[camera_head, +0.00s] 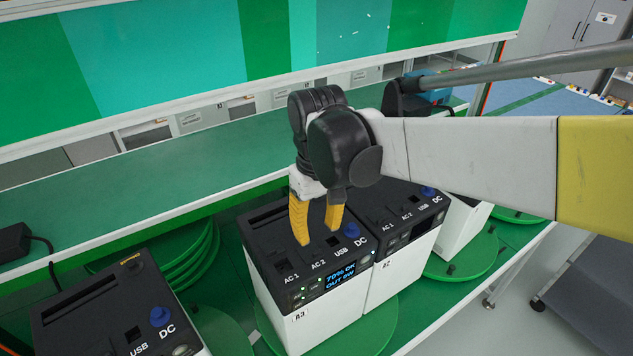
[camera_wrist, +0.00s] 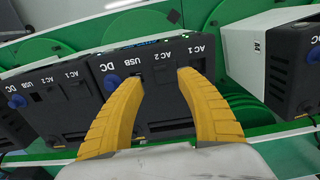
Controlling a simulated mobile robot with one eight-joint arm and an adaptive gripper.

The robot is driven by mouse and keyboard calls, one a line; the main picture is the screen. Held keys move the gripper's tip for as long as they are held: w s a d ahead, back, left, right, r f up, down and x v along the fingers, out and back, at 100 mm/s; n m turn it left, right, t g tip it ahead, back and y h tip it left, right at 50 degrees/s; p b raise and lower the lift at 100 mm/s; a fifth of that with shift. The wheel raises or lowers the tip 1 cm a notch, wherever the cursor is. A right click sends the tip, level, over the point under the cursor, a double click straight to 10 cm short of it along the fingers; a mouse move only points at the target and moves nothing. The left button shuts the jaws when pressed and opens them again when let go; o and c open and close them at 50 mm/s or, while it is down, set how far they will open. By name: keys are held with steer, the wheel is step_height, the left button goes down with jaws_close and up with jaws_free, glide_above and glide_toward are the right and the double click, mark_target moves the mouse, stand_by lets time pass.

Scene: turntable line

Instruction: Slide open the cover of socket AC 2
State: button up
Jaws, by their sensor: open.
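The power station marked A3 (camera_head: 303,326), a white box with a black top, stands on a green turntable. Its top carries AC 1, AC 2, USB and a blue DC knob (camera_head: 352,230). Its screen (camera_head: 340,276) is lit. My gripper (camera_head: 317,238) points down over this top, with its two yellow fingers apart and empty. In the wrist view, the fingertips of my gripper (camera_wrist: 160,77) are on either side of the AC 2 socket area (camera_wrist: 162,74). The state of the cover is too small to tell, and so is any contact with the top.
A second station marked A2 (camera_head: 393,268) stands close on the right. Another black-topped station (camera_head: 118,318) is at the lower left. A green bench (camera_head: 150,205) runs behind, with a black adapter (camera_head: 14,242) and cable at its left.

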mark_target(317, 251)
step_height(317, 251, down, 7)
steer(key=shift+f+b, duration=0.1)
steer(key=shift+b, duration=0.2)
jaws_close()
steer(key=shift+w, duration=0.1)
